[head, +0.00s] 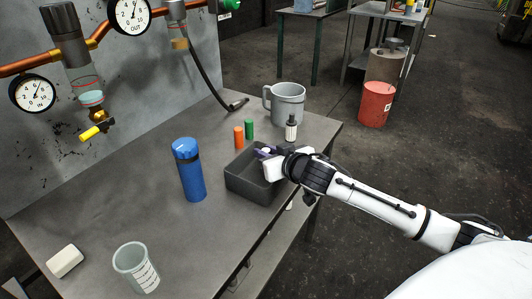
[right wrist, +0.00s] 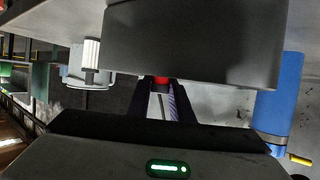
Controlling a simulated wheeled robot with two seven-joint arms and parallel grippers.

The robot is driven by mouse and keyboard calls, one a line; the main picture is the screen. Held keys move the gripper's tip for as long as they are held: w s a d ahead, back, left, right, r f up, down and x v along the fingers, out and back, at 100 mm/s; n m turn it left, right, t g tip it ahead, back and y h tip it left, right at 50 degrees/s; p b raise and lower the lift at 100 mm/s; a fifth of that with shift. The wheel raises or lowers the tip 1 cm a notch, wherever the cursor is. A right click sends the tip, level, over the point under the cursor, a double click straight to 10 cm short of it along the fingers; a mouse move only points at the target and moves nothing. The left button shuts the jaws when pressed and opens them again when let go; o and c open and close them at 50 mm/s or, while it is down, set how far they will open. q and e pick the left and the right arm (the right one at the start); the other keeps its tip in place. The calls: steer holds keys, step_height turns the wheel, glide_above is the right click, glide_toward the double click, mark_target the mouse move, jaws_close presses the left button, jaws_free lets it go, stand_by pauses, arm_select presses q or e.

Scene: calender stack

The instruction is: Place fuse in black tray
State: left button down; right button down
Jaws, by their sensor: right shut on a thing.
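The black tray (head: 250,190) is an open dark box near the table's right edge; its wall fills the top of the right wrist view (right wrist: 195,45). My right gripper (head: 263,154) is at the tray's back right, over its opening as far as I can tell. It is shut on a small purple thing, likely the fuse (head: 262,152), mostly hidden by the fingers. In the right wrist view, a red bit (right wrist: 161,82) and a purple striped strip (right wrist: 174,103) show between the fingers. An orange cylinder (head: 239,138) and a green cylinder (head: 249,129) stand behind the tray. My left gripper is out of view.
A blue bottle (head: 188,172) stands left of the tray. A grey jug (head: 289,103) and a small white-and-black bottle (head: 291,128) stand behind it. A beaker (head: 135,268) and a white block (head: 65,261) are at the front left. The table's middle left is clear.

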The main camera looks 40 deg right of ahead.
steer(key=shift+f, duration=0.15)
steer(key=c, duration=1.8)
jaws_free()
steer(key=shift+c, duration=0.2)
steer(key=shift+r, duration=0.25)
steer(key=shift+s, duration=0.45)
steer(key=v, duration=1.1)
steer(key=shift+p, duration=0.3)
steer(key=shift+a, duration=0.1)
